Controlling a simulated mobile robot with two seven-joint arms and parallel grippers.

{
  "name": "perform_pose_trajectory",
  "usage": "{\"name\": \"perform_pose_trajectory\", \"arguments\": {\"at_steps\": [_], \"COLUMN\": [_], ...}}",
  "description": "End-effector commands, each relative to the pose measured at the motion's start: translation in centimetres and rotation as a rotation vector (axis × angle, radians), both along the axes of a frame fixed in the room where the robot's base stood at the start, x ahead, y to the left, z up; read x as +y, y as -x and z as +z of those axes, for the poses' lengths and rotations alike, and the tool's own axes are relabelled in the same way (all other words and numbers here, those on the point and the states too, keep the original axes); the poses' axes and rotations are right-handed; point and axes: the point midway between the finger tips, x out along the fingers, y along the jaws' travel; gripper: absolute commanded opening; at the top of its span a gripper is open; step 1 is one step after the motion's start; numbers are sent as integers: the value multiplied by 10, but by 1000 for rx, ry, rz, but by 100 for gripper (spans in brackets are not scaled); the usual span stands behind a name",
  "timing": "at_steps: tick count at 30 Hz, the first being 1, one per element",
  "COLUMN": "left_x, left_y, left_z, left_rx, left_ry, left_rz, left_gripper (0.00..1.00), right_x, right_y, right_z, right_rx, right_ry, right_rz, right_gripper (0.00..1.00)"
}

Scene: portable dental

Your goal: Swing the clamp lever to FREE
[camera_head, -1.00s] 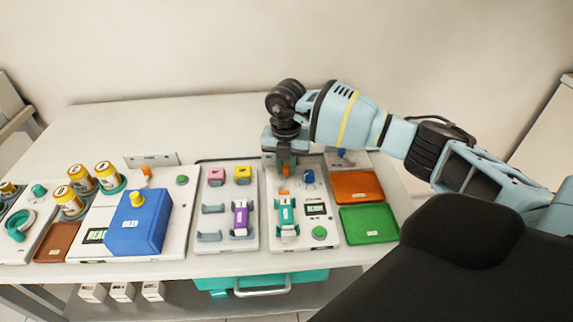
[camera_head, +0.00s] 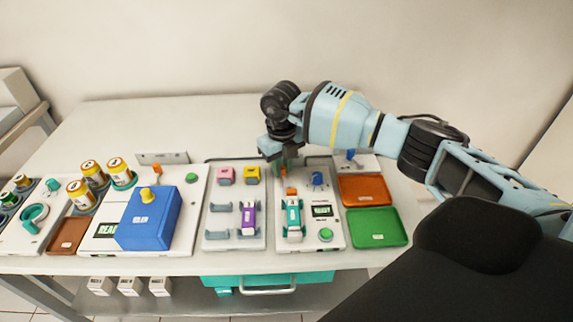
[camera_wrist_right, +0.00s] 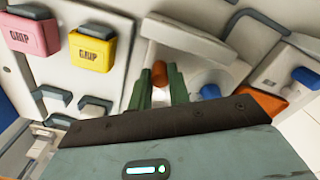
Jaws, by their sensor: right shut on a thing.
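My right gripper (camera_head: 283,166) reaches down over the back left of the white device panel (camera_head: 333,244). In the wrist view its two green fingers (camera_wrist_right: 161,85) are closed around a rounded orange-brown knob (camera_wrist_right: 160,73), which I take for the clamp lever's end. The gripper hides most of the lever, and no FREE marking is readable. A teal handpiece (camera_head: 293,218) lies on the panel in front, with an orange piece (camera_head: 291,191) just behind it. A blue knob (camera_head: 317,179) stands to the right, also in the wrist view (camera_wrist_right: 210,91). My left gripper is out of view.
Pink (camera_head: 225,174) and yellow (camera_head: 252,173) blocks and a purple piece (camera_head: 248,218) are on the panel to the left. Orange (camera_head: 363,189) and green (camera_head: 377,227) trays lie right. A blue box (camera_head: 149,220) stands farther left. The table behind is clear.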

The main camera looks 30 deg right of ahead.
Motion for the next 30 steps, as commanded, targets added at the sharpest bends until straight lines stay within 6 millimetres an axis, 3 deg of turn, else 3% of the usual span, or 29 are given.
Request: {"name": "perform_pose_trajectory", "arguments": {"at_steps": [15,30], "left_x": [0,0], "left_y": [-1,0], "left_z": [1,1], "left_rx": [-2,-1], "left_ry": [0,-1], "left_rz": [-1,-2], "left_gripper": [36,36], "right_x": [14,16], "right_y": [-2,-2], "right_z": [1,1], "right_rx": [-3,-3], "right_ry": [0,0], "right_rz": [332,391], "right_gripper": [0,0]}}
